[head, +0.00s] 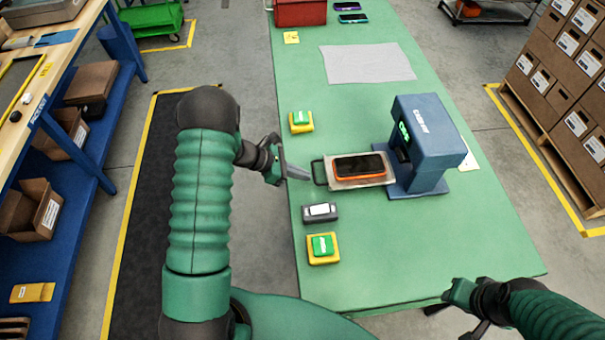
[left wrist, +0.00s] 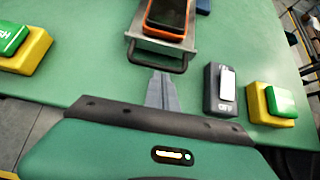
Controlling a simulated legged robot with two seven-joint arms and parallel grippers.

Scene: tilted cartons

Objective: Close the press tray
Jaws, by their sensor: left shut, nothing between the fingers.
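The blue press (head: 428,130) stands on the green table with a lit green display. Its grey metal tray (head: 340,182) sticks out to the left, toward my left gripper. A dark phone in an orange case (head: 360,166) lies on the tray; it also shows in the left wrist view (left wrist: 168,15). The tray's dark handle (head: 318,172) appears in the left wrist view (left wrist: 157,64) just beyond the fingertips. My left gripper (head: 305,177) is shut and empty, close to the handle; contact cannot be told. My right gripper (head: 455,310) is at the table's front edge, its fingers unclear.
A grey switch box (head: 320,213) and a green button on a yellow base (head: 322,248) sit nearer me. Another such button (head: 300,121) sits beyond the handle. A grey sheet (head: 367,63) and a red bin (head: 300,12) lie farther back.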

